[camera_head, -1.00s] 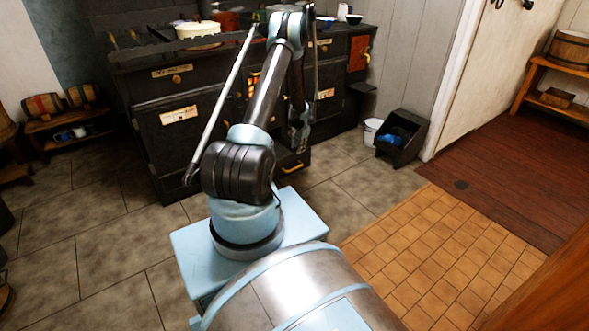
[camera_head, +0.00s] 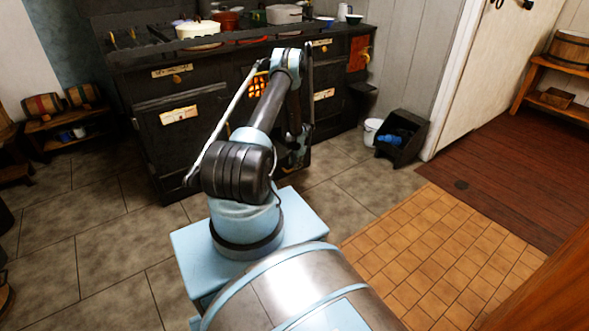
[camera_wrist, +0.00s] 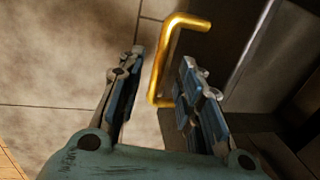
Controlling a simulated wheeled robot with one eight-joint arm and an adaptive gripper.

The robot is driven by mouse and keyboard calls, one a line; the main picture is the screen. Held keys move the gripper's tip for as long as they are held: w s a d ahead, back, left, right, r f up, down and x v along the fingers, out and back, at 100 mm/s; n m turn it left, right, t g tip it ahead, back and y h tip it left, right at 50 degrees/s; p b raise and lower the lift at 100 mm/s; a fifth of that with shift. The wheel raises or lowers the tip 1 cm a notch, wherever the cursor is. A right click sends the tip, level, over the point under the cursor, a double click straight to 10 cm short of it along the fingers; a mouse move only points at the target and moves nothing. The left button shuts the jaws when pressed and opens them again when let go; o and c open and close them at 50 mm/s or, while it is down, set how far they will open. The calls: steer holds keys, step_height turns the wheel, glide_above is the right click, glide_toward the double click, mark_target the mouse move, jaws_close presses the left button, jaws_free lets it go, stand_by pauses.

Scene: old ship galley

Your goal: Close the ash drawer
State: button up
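The ash drawer (camera_head: 305,160) is low at the front of the black stove (camera_head: 215,125), mostly hidden behind my arm in the head view. It seems to stick out from the stove base, but I cannot tell how far. Its brass handle (camera_wrist: 158,72) shows clearly in the wrist view. My gripper (camera_wrist: 162,60) is open, its two fingers on either side of the handle's lower part. The fingers look apart from the handle, and nothing is gripped. In the head view my gripper (camera_head: 297,155) hangs low in front of the drawer.
Pots, including a cream pot (camera_head: 198,29), stand on the stove top. A white bucket (camera_head: 372,132) and a dark bin (camera_head: 402,138) with something blue in it stand right of the stove. The tiled floor (camera_head: 350,185) in front is clear.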

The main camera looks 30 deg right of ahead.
steer(key=shift+w+f, duration=0.15)
steer(key=shift+f, duration=0.55)
steer(key=shift+w+f, duration=0.1)
steer(key=shift+f, duration=0.6)
jaws_close()
